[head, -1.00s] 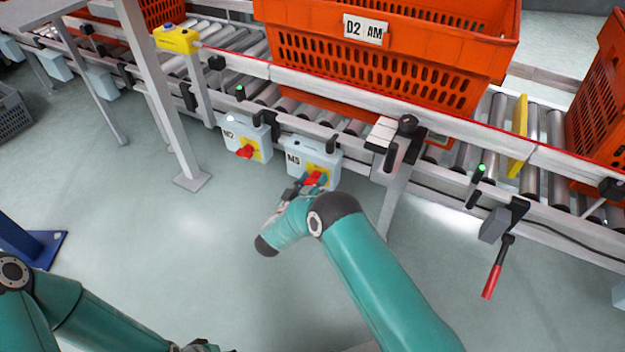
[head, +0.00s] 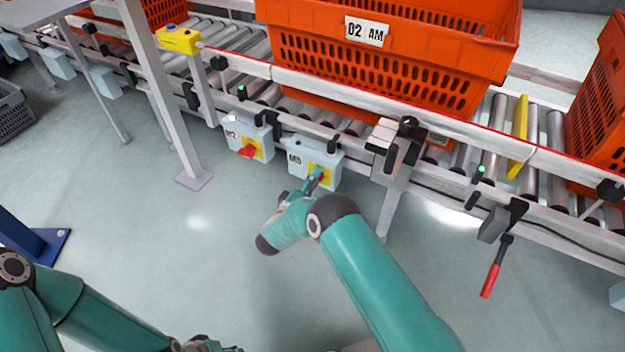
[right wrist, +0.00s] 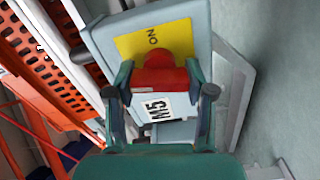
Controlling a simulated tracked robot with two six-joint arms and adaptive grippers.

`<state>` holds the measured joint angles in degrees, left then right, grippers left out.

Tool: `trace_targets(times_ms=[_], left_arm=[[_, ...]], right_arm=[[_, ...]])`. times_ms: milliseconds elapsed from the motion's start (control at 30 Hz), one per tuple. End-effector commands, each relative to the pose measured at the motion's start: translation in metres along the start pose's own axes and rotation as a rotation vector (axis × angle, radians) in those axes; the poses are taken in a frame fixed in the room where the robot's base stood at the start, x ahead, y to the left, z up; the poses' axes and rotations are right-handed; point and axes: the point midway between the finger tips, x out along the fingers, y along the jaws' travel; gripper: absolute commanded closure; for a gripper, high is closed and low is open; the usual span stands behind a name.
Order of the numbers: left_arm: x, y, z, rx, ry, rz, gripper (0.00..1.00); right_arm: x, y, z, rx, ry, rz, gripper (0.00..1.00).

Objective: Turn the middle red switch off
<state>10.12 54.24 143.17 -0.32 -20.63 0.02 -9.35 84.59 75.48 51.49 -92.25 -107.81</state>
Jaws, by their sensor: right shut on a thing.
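A pale box labelled M5 (head: 318,152) hangs under the conveyor rail and carries a yellow plate. Its red switch (right wrist: 167,77) sits between the fingers of my right gripper (head: 316,178), which is shut on it. The right wrist view shows one finger on each side of the red handle, with ON printed on the yellow plate (right wrist: 150,40) beyond it. In the head view the fingers hide most of this switch. To its left, another box (head: 250,133) has its own red switch (head: 246,151), untouched. My left gripper (head: 205,345) shows only partly at the bottom edge.
A roller conveyor with an orange tote (head: 290,68) runs above the boxes. A conveyor leg (head: 390,205) stands right of the M5 box. A red-handled lever (head: 490,280) hangs further right. The floor left of my right arm is clear.

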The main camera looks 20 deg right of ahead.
Motion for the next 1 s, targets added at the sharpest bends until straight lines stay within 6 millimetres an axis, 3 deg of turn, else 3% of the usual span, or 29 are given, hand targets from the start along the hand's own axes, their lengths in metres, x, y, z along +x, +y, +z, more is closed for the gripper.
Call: trace_targets(times_ms=[400,933,967,1000], left_arm=[[-0.0013,0.0005,0.0000,0.000,0.000,0.000,0.60],[-0.0014,0.0005,0.0000,0.000,0.000,0.000,0.60],[-0.0014,0.0005,0.0000,0.000,0.000,0.000,0.60],[-0.0014,0.0005,0.0000,0.000,0.000,0.000,0.60]], right_arm=[[-0.0012,-0.0021,-0.0040,-0.205,0.015,-0.004,0.81],[-0.0013,-0.0029,-0.0033,-0.232,0.015,-0.004,0.81],[-0.0013,-0.0029,-0.0032,-0.232,0.015,-0.004,0.43],[-0.0013,-0.0029,-0.0032,-0.232,0.015,-0.004,0.37]])
